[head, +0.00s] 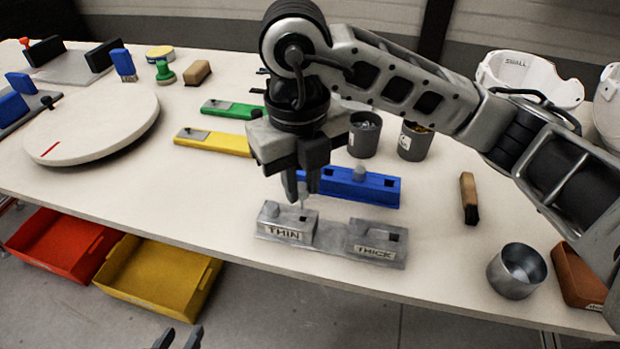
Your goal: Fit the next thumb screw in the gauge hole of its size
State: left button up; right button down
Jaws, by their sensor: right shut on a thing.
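The grey gauge block (330,238) lies near the table's front edge, with a raised THIN end on the left and a raised THICK end on the right. My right gripper (304,188) is shut on a pale thumb screw (302,198), mostly hidden by the fingers, just over the THIN end's right part. I cannot tell whether its tip is in the hole. My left gripper (179,338) is open and empty, low in front of the table.
A blue block (385,190) with a grey knob lies just behind the gauge. A steel cup (516,271) and a brush (469,198) are to the right. Two grey cups (413,141) stand behind. Yellow (212,142) and green tools lie left. Red and yellow bins sit below the edge.

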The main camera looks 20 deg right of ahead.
aim_at(302, 197)
jog(key=shift+f, duration=0.15)
dwell(0.5)
jog(key=shift+f+b, duration=0.45)
jog(key=shift+b, duration=0.25)
jog(key=shift+f+b, duration=0.45)
jog(key=shift+b, duration=0.05)
dwell(0.3)
dwell(0.5)
jog(key=shift+f+b, duration=1.6)
dwell(0.8)
jog(key=c, duration=1.2)
grip_release()
